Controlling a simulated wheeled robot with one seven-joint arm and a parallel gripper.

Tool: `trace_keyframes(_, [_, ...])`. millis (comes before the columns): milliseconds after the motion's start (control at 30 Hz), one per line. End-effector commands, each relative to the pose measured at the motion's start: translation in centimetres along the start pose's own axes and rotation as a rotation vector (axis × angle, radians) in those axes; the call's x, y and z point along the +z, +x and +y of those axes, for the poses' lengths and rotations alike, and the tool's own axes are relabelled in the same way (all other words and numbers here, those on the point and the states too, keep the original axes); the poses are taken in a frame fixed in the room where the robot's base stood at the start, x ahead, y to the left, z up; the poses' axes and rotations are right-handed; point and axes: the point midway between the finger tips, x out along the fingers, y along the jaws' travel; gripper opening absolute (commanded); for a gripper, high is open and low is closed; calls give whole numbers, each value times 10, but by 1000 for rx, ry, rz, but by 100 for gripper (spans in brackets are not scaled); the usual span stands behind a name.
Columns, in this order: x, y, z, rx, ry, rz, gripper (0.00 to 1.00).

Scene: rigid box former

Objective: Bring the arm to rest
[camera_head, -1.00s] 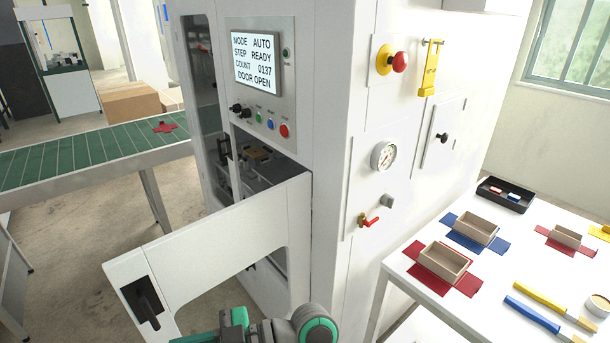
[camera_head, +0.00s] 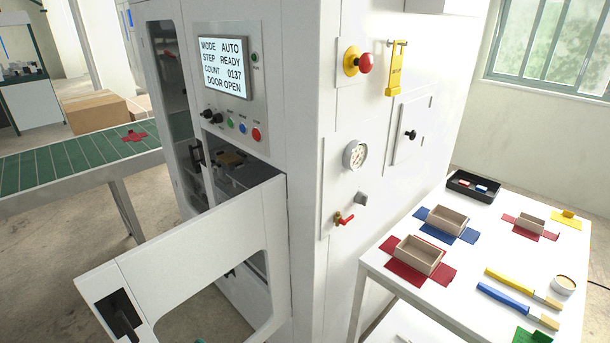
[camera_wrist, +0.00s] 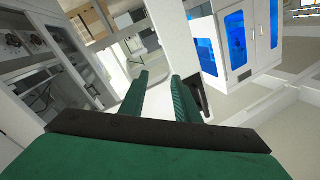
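My gripper (camera_wrist: 160,80) shows in the wrist view as two green fingers with a gap between them. It is open, and I see nothing held in it. A pale panel edge and the dark door handle (camera_wrist: 199,97) appear beyond and beside the right finger; I cannot tell whether they touch. In the head view only a tiny green bit of my arm shows at the bottom edge. The white machine door (camera_head: 190,255) stands open, with its dark handle (camera_head: 122,318) near its free end. The machine screen (camera_head: 223,67) reads DOOR OPEN, AUTO and READY.
The white machine (camera_head: 300,150) fills the middle. A white table (camera_head: 450,285) at right holds boxes on coloured blanks, a black tray (camera_head: 473,186) and brushes. A green conveyor (camera_head: 70,168) is at left. Bare floor (camera_head: 60,250) shows between the conveyor and the door.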

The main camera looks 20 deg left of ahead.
Motion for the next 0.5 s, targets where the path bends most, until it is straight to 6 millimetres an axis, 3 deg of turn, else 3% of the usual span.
trace_keyframes(200, [45, -52, 65, 369, 122, 94, 29])
trace_keyframes(333, [71, -96, 91, 578, 154, 140, 29])
trace_keyframes(500, [104, -161, 106, 831, 155, 185, 29])
